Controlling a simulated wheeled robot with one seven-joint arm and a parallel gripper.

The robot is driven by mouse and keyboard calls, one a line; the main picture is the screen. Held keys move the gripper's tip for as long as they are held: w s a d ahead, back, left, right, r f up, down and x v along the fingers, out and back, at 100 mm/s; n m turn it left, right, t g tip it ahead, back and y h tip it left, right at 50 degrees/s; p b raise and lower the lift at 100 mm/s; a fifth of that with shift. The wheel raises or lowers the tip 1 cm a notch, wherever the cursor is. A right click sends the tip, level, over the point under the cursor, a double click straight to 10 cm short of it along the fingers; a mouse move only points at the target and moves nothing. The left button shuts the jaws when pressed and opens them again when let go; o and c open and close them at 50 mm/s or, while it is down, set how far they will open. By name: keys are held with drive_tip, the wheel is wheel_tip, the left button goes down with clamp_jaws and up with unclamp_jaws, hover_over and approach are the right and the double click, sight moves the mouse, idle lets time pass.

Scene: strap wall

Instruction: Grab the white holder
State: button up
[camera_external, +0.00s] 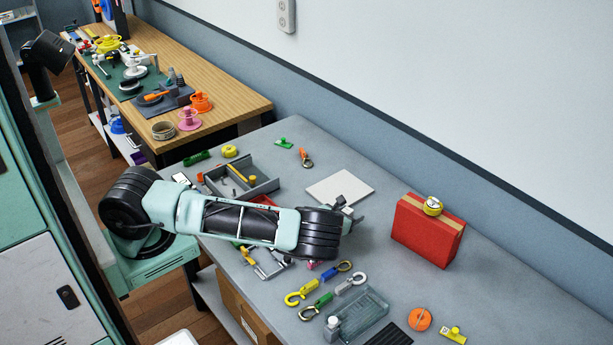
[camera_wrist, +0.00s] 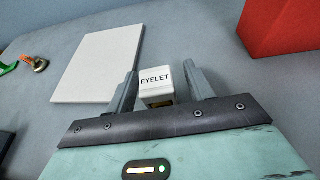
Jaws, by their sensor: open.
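The white holder (camera_wrist: 156,78) is a small block marked "EYELET" in the wrist view. It lies on the grey table between the two fingers of my gripper (camera_wrist: 160,69). The gripper is open, with one finger to the left of the holder and one to the right, and a gap shows beside the right finger. I cannot tell whether the left finger touches it.
A flat white panel (camera_external: 340,188) lies just beyond the gripper. Several hooks, a clear tray (camera_external: 360,315) and an orange disc (camera_external: 420,319) lie nearer. A grey tray (camera_external: 262,186) is at the left.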

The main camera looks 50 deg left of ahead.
drive_tip(key=shift+w+f, duration=0.15)
drive_tip(key=shift+w, duration=0.2)
drive_tip(key=c, duration=1.1)
